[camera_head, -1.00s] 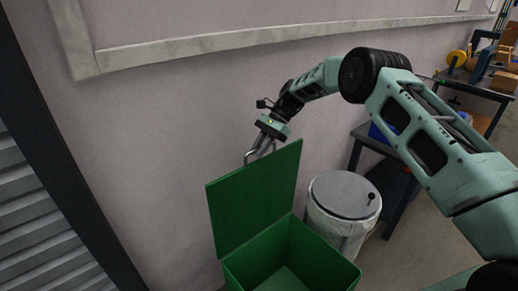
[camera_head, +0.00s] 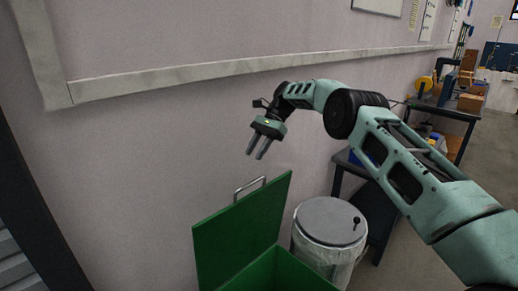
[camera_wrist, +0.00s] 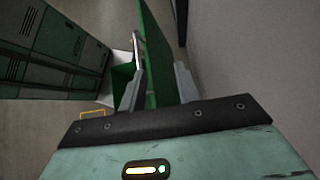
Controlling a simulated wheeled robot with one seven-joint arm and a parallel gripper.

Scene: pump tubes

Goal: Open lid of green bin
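The green bin (camera_head: 262,274) stands at the bottom of the head view, against the wall side, with its inside showing. Its green lid (camera_head: 240,232) is raised, roughly upright, with a metal handle (camera_head: 250,187) on its upper edge. My gripper (camera_head: 256,156) is above the handle and apart from it, fingers spread with nothing between them. In the wrist view, the lid (camera_wrist: 157,60) shows edge-on beyond the two fingers (camera_wrist: 157,88), and the handle (camera_wrist: 137,48) lies to its left. The bin's lower part is cut off in the head view.
The wall (camera_head: 140,160) runs close behind the lid. Green lockers (camera_wrist: 50,55) show left in the wrist view.

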